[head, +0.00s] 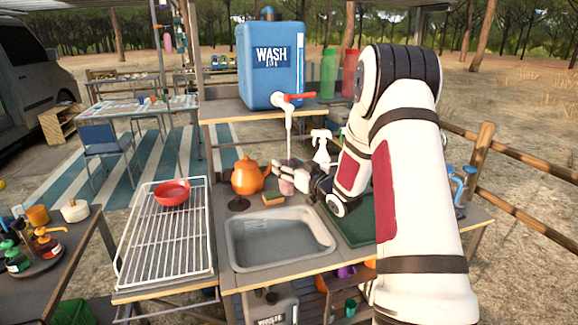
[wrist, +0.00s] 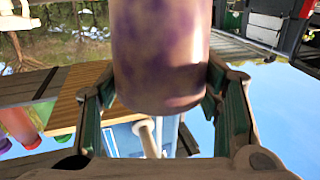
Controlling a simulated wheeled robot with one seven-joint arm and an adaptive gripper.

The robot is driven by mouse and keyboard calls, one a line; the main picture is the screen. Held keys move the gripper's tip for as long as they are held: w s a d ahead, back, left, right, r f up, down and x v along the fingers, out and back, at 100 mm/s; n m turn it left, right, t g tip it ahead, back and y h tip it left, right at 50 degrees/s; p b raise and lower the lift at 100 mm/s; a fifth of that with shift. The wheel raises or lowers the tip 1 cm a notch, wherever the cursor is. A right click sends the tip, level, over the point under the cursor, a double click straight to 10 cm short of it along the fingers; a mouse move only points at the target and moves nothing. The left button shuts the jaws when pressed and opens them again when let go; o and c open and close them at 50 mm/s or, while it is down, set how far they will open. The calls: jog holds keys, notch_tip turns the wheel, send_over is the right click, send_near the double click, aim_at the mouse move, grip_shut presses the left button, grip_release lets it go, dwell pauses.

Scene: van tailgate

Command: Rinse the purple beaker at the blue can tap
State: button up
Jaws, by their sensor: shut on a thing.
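The blue can (head: 270,62), marked WASH, stands on a raised shelf. Its tap (head: 289,112) has a red lever and a white spout. A thin pale line, looking like running water, drops from the spout towards the purple beaker (head: 287,187). The beaker is mostly hidden by my gripper (head: 288,176) in the head view and appears below the spout. In the wrist view, my gripper (wrist: 163,105) is shut on the beaker (wrist: 160,50), whose purple side has brownish blotches. The can (wrist: 122,140) and spout (wrist: 148,137) show behind it, upside down.
A grey sink (head: 280,238) lies in front of the beaker. An orange teapot (head: 248,176) and a sponge (head: 273,198) stand to its left, a white spray bottle (head: 321,147) to its right.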

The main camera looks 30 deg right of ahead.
jog(key=shift+s+d, duration=0.1)
jog(key=shift+d, duration=0.05)
jog(key=shift+s+d, duration=0.15)
jog(key=shift+d, duration=0.25)
jog(key=shift+a, duration=0.15)
dwell(0.4)
jog(key=shift+w+a, duration=0.25)
jog(key=shift+a, duration=0.2)
jog(key=shift+s+a+p, duration=0.45)
jog(key=shift+s+p, duration=0.3)
jog(key=shift+s, duration=0.5)
jog(key=shift+s+a+p, duration=0.45)
jog(key=shift+s+p, duration=0.35)
jog(key=shift+s, duration=0.5)
jog(key=shift+s+a+p, duration=0.45)
jog(key=shift+s+p, duration=0.3)
jog(key=shift+s, duration=0.5)
